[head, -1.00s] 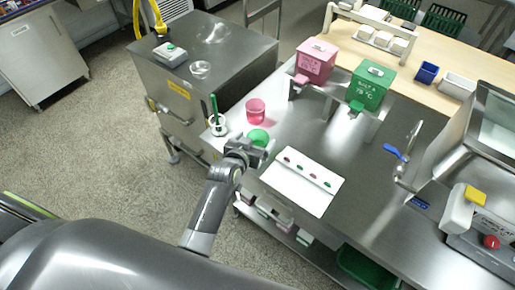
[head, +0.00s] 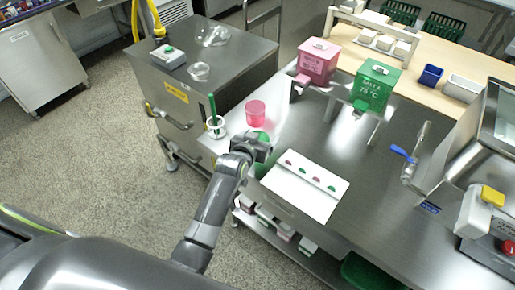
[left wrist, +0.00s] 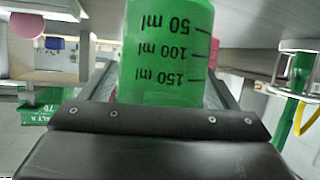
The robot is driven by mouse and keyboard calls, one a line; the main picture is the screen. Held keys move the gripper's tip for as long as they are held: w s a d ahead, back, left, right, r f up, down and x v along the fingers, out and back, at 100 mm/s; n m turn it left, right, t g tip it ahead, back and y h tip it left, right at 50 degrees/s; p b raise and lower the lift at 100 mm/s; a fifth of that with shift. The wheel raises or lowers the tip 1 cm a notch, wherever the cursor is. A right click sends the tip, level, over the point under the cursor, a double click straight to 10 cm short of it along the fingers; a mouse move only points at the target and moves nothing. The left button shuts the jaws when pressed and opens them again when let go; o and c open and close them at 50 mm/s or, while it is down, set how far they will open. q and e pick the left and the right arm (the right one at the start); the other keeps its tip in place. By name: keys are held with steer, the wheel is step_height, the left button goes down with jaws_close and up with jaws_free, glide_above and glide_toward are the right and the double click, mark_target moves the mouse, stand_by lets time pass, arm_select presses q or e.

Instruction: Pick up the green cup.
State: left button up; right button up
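The green cup (left wrist: 165,60) is translucent, with 50, 100 and 150 ml marks, and fills the middle of the left wrist view. In the head view only a green bit of the cup (head: 262,135) shows behind my left gripper (head: 257,146), at the steel table's left end. My left gripper's fingers stand on both sides of the cup, close to its wall. A narrow gap seems to show at one side, so the gripper looks open around it. The cup appears to stand on the table. My right gripper is not in view.
A pink cup (head: 255,113) stands just behind the green one. A white holder with a green stick (head: 216,127) stands to the left. A white card (head: 304,186) lies to the right. Pink (head: 317,62) and green (head: 376,86) dispensers stand farther back.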

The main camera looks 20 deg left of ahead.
arm_select(q)
steer(key=c, duration=0.9)
steer(key=shift+r, duration=0.1)
step_height(320, 180, up, 10)
steer(key=shift+f, duration=0.2)
stand_by(0.4)
